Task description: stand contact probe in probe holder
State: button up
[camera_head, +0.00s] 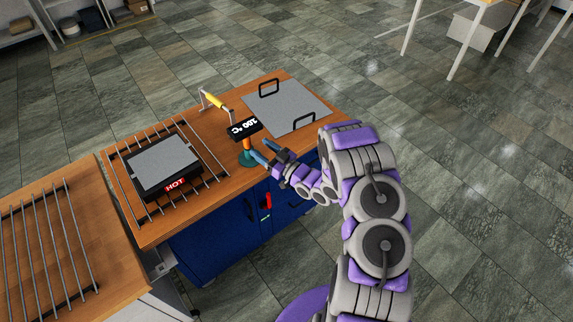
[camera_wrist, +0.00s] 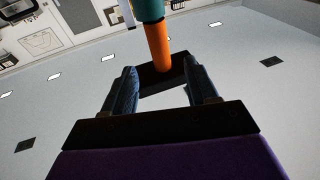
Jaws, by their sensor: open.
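The contact probe (camera_head: 247,144) has an orange shaft and a black display block reading 100 °C at its top. It stands upright in the teal probe holder (camera_head: 247,160) at the bench's front edge. My gripper (camera_head: 263,151) is open just right of the probe's shaft, its blue fingers pointing at it. In the wrist view the probe's orange shaft (camera_wrist: 158,45) runs from a teal part (camera_wrist: 149,10) at the top down to the black block, which shows between the spread fingers. I cannot tell whether the fingers touch the probe.
A black heated unit with a grey top and a HOT sign (camera_head: 175,185) sits on a metal rack (camera_head: 118,180) to the left. A second bench (camera_head: 115,270) adjoins at left.

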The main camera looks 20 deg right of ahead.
jog(key=v, duration=1.1)
jog(key=shift+s+d+p, duration=0.2)
jog(key=shift+p, duration=0.25)
jog(key=shift+f, duration=0.1)
jog(key=w+d+r+g+h, duration=0.3)
jog(key=w+d+g+h, duration=0.2)
jog(key=d+h, duration=0.45)
jog(key=s+d+r+m+g+h, duration=0.2)
jog(key=s+r+h, duration=0.15)
jog(key=r, duration=0.25)
jog(key=s+d+r+m+g+h, duration=0.2)
jog(key=s+r+g, duration=0.15)
jog(key=r, duration=0.25)
jog(key=s+a+r+g+y, duration=0.1)
jog(key=s+a+r+g, duration=0.1)
jog(key=s+a, duration=0.5)
jog(key=s+a+r+m+g+y, duration=0.1)
jog(key=s+a, duration=0.7)
jog(key=s, duration=0.9)
jog(key=s+a+r+m+g+y, duration=0.1)
jog(key=s+a+r+g, duration=0.4)
jog(key=s, duration=0.7)
jog(key=a+r+y, duration=0.1)
jog(key=a, duration=0.1)
jog(key=shift+a+y, duration=0.3)
